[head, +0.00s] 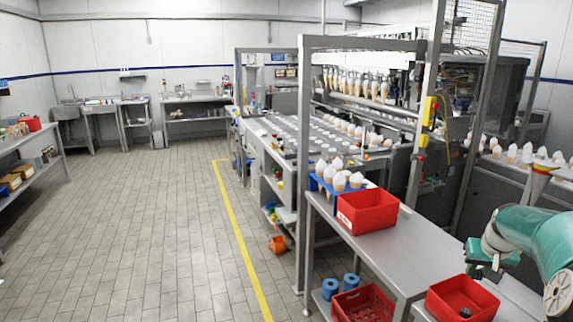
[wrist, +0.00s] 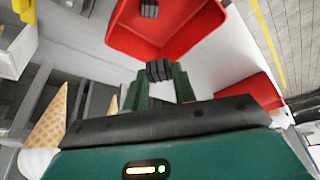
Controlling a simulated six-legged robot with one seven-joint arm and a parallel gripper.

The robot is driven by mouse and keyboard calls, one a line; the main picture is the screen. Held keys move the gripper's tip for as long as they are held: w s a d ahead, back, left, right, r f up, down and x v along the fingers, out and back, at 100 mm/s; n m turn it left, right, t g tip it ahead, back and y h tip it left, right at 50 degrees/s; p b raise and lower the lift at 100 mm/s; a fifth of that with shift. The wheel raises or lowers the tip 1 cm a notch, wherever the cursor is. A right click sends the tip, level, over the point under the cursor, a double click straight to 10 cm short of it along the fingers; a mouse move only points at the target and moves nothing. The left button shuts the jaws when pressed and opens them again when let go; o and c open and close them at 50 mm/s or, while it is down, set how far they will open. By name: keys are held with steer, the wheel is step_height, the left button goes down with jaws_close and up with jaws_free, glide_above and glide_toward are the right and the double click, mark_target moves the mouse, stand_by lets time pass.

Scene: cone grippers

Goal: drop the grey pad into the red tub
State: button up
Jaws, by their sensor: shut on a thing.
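My gripper (wrist: 159,72) is shut on a small dark grey ribbed pad (wrist: 158,69), held between its green fingertips. In the head view my gripper (head: 474,268) is at the lower right, above the near red tub (head: 440,308); the pad is hard to make out there. In the wrist view the open red tub (wrist: 120,38) lies just beyond the fingertips, apart from the pad. A similar dark grey ribbed piece (wrist: 149,9) lies inside this tub, and shows as a small dark spot (head: 465,312) in the head view.
Another red tub (head: 367,211) stands farther along the steel table (head: 375,245), beside a blue rack of white-topped cones (head: 339,180). A red crate (head: 362,304) and blue rolls (head: 350,283) sit on the lower shelf. The tiled floor at left is clear.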

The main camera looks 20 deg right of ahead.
steer(key=shift+s+d+f, duration=0.1)
steer(key=shift+s+d, duration=0.05)
steer(key=shift+s, duration=0.25)
step_height(320, 180, down, 5)
steer(key=shift+w+r, duration=0.1)
steer(key=shift+r, duration=0.05)
steer(key=shift+f, duration=0.55)
steer(key=o, duration=1)
steer(key=v, duration=1.4)
